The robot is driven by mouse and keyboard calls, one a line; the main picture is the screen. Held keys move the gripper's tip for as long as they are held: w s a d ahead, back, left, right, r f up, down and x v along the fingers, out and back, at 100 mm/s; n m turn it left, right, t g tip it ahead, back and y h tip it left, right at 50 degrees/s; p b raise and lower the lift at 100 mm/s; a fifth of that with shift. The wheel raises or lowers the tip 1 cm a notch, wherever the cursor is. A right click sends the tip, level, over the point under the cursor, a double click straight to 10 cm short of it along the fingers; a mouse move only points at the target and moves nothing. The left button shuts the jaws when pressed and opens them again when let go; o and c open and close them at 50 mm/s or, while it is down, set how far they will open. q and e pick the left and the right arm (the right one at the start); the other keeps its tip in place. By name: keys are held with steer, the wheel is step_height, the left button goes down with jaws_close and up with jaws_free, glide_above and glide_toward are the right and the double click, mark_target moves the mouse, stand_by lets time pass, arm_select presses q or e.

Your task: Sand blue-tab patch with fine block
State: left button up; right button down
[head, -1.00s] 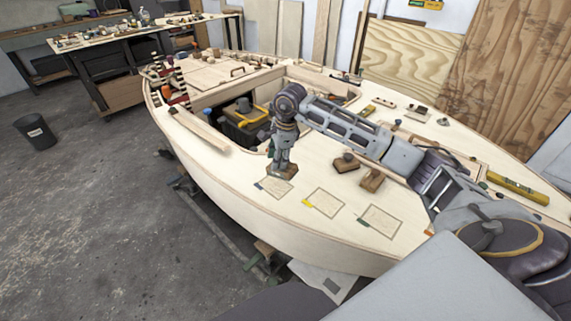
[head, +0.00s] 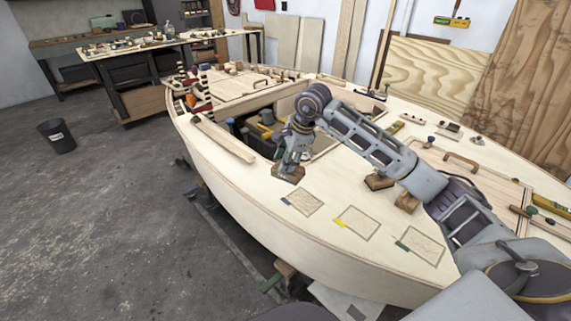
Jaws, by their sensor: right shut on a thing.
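The blue-tab patch (head: 305,203) is a pencilled square on the pale plywood deck, with a blue tab (head: 286,200) at its left edge. My right gripper (head: 291,166) points down and is shut on a brown sanding block (head: 288,174). The block is just beyond the patch's far edge, near the cockpit opening, and apart from the patch. I cannot tell whether it touches the deck. The block's grade marking is not readable. My left gripper is not in view.
The yellow-tab patch (head: 357,223) and green-tab patch (head: 421,245) lie to the right. Two other blocks, one dark-topped (head: 378,182) and one brown (head: 407,202), sit close to my right forearm. The open cockpit holds a toolbox (head: 258,133). A wood strip (head: 223,139) lies left.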

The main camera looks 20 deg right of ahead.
mark_target(292, 159)
steer(key=shift+w+d+m+b, duration=0.2)
steer(key=shift+d+m+b, duration=0.15)
steer(key=shift+d, duration=0.3)
steer(key=shift+w+d+m+t+b, duration=0.4)
steer(key=shift+w+d+m+b, duration=0.15)
steer(key=shift+w+m, duration=0.2)
steer(key=shift+w+d+r, duration=0.1)
steer(key=shift+d+r, duration=0.1)
steer(key=shift+d, duration=0.15)
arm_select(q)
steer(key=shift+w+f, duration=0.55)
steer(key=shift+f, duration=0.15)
arm_select(e)
steer(key=shift+h, duration=0.3)
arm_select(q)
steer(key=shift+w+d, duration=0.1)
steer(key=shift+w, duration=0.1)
arm_select(e)
steer(key=shift+f, duration=0.2)
steer(key=shift+f+b, duration=1)
steer(key=shift+f, duration=0.7)
steer(key=shift+f+b, duration=0.6)
steer(key=shift+b, duration=0.05)
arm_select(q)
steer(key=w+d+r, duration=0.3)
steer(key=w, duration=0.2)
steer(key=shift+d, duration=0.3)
